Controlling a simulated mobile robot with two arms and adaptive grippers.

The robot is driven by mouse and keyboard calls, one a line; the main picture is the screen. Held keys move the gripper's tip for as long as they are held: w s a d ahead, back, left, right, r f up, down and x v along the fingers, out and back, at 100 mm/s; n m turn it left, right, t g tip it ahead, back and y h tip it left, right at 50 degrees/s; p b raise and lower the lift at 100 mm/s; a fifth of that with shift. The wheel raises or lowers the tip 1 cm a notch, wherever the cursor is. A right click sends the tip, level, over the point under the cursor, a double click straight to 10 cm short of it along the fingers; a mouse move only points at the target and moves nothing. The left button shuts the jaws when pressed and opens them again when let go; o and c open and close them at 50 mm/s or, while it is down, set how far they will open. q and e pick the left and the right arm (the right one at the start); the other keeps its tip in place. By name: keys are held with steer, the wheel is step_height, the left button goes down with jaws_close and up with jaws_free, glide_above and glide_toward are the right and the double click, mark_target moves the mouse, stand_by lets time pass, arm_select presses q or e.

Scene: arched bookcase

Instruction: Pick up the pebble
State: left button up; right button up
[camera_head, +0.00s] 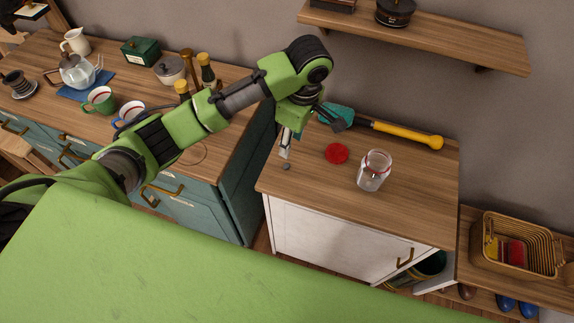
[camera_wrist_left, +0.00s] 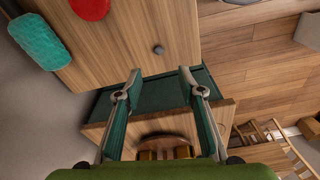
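The pebble (camera_head: 286,167) is a small dark grey lump on the wooden top of the white cabinet, near its left edge. In the left wrist view the pebble (camera_wrist_left: 158,49) lies on the wood, beyond the fingertips and roughly in line with the gap between them. My left gripper (camera_head: 285,152) is just above the pebble in the head view, partly hidden by its own wrist. In the wrist view my left gripper (camera_wrist_left: 160,80) is open, with nothing between its fingers. My right gripper does not show.
A red lid (camera_head: 337,153), a glass jar (camera_head: 375,170) and a teal-headed tool with a yellow handle (camera_head: 408,134) are on the same cabinet top (camera_head: 420,200). A teal counter with cups, a teapot and bottles stands left. A shelf (camera_head: 430,37) hangs above.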

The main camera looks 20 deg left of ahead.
arm_select(q)
glide_above(287, 165)
steer(key=f, duration=0.6)
steer(key=shift+s+d+p, duration=0.15)
steer(key=shift+d+p, duration=0.15)
steer(key=shift+p, duration=0.05)
steer(key=f, duration=0.1)
steer(key=f+p, duration=0.1)
steer(key=f, duration=0.3)
steer(key=shift+a+f, duration=0.15)
steer(key=shift+a, duration=0.1)
steer(key=c, duration=0.8)
